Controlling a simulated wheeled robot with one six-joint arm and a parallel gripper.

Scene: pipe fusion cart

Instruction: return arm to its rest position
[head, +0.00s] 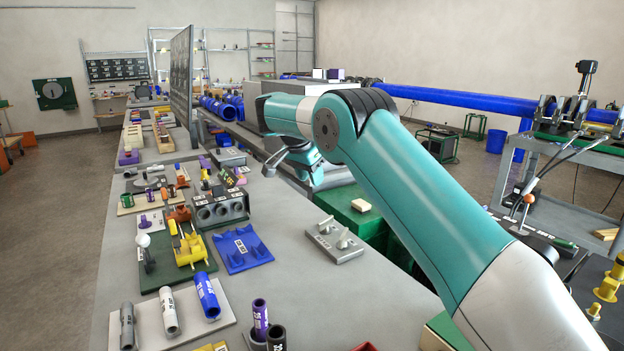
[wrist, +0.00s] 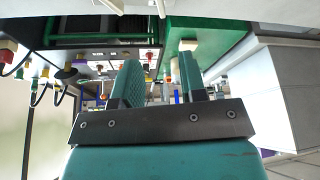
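My teal and white arm reaches from the lower right of the head view over the bench and bends at a dark joint. My gripper (head: 273,162) hangs at the arm's far end, above the right side of the grey bench (head: 300,290), partly hidden by the wrist. In the wrist view my gripper (wrist: 160,75) has its two teal fingers apart, with a clear gap and nothing held between them. Background items show through the gap. Neither finger visibly touches anything.
A green box (head: 372,222) with a small pale block stands below the arm. The bench holds a blue tray (head: 241,249), a grey plate with pegs (head: 334,241), a yellow fixture (head: 190,248) and short pipes (head: 207,295). A dark upright panel (head: 181,75) stands farther back.

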